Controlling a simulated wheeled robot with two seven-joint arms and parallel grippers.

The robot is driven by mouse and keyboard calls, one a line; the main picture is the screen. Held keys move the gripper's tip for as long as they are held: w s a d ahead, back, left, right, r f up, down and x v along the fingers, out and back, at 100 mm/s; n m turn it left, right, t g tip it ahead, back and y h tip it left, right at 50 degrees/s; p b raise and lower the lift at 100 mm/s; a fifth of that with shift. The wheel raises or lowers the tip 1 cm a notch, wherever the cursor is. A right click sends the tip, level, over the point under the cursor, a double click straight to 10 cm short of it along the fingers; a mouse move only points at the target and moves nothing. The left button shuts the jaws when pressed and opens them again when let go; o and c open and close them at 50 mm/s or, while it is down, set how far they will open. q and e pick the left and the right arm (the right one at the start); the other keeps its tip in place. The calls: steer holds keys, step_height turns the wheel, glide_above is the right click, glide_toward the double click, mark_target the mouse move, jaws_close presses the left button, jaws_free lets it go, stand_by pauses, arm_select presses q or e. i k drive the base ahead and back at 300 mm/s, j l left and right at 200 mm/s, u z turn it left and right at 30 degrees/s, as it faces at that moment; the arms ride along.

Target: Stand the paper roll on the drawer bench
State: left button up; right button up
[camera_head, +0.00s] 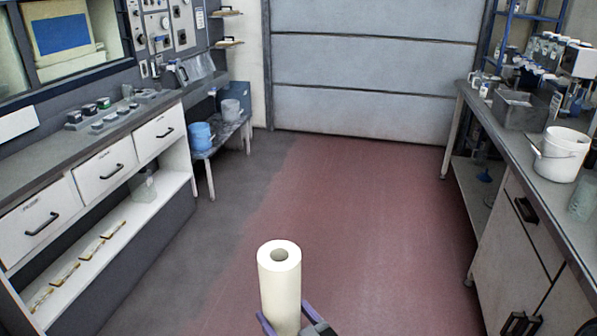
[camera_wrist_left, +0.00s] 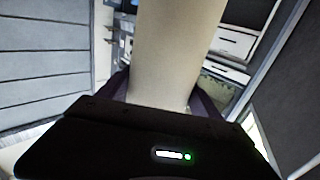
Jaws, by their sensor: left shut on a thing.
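The cream paper roll (camera_head: 280,285) stands upright in the bottom middle of the head view, with its hollow core facing up. My left gripper (camera_head: 288,318) is shut on its lower part, and its fingers show on both sides of it. The roll also fills the upper middle of the left wrist view (camera_wrist_left: 175,50). The drawer bench (camera_head: 40,172) is along the left of the head view, with a grey top, white drawers and an open shelf below. The roll is well apart from it, over the floor. My right gripper is not in view.
Small jars (camera_head: 103,103) and a control panel (camera_head: 165,28) are at the bench's far part; its nearer top is clear. A low table with a blue bucket (camera_head: 200,136) stands beyond. The right bench holds a white bucket (camera_head: 562,155) and a grey bin (camera_head: 520,110). The middle floor is free.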

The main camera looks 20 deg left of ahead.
mark_target(39, 163)
steer(key=i+j+u, duration=0.2)
steer(key=i+u, duration=0.15)
steer(key=i, duration=0.3)
steer(key=i+u, duration=0.35)
steer(key=i, duration=0.3)
steer(key=i+l+u, duration=0.2)
steer(key=i+u, duration=0.15)
steer(key=i, duration=1.55)
steer(key=u, duration=0.65)
